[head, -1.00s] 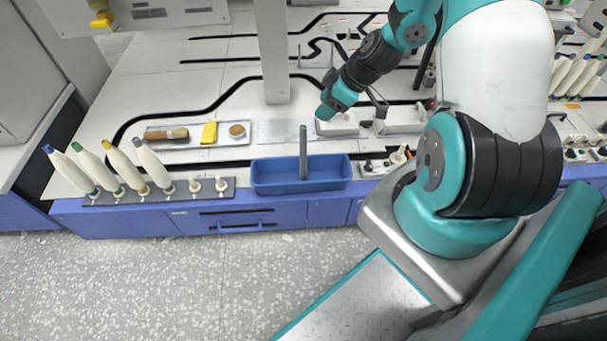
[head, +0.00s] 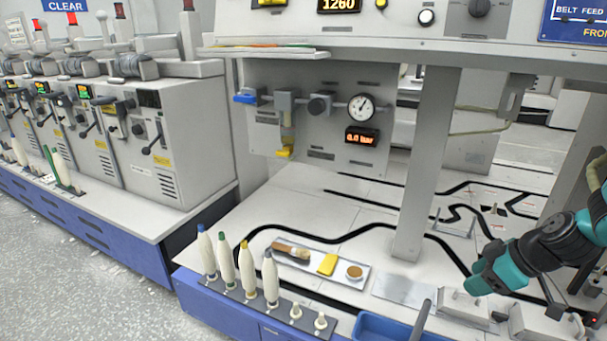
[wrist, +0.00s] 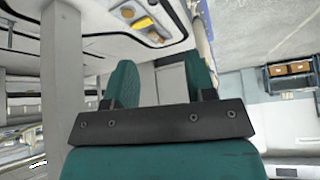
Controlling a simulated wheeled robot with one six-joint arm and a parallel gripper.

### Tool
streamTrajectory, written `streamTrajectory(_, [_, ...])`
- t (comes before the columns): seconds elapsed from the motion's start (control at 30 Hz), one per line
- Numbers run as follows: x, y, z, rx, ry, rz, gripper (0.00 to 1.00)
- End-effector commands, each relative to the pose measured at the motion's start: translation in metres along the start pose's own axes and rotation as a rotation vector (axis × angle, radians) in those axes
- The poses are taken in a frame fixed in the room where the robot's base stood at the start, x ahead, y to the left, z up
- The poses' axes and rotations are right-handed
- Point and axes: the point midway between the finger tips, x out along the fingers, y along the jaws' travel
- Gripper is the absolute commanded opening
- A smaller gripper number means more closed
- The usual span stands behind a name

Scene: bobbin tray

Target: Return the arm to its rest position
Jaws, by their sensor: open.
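My gripper (head: 482,279) is at the right of the head view, teal at its end, with the dark wrist of my arm behind it. It is above the work surface near a white tray (head: 462,306). In the wrist view my gripper (wrist: 162,85) shows two teal fingers standing apart on a dark bar. It is open, with nothing between the fingers. The base of my arm is outside the head view.
Several bobbins (head: 227,262) stand on a dark peg rail (head: 282,317) at the front edge. A blue bin (head: 372,328) is at the bottom. A pale tray (head: 312,258) holds a brush and a yellow block. A grey post (head: 425,165) rises left of my gripper.

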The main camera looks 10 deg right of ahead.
Motion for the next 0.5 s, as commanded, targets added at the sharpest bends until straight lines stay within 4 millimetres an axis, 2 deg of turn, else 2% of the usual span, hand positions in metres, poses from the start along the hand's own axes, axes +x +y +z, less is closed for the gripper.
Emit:
streamTrajectory(0.07, [-0.006, -0.018, -0.031, -0.012, -0.009, -0.038, 0.5])
streamTrajectory(0.17, [-0.019, -0.062, -0.079, -0.005, -0.043, -0.111, 0.5])
streamTrajectory(0.2, [-0.026, -0.086, -0.098, 0.0, -0.064, -0.142, 0.5])
streamTrajectory(0.3, [-0.047, -0.146, -0.131, 0.023, -0.129, -0.205, 0.5])
streamTrajectory(0.4, [-0.067, -0.196, -0.145, 0.049, -0.189, -0.237, 0.5])
streamTrajectory(0.5, [-0.086, -0.235, -0.149, 0.067, -0.238, -0.253, 0.5])
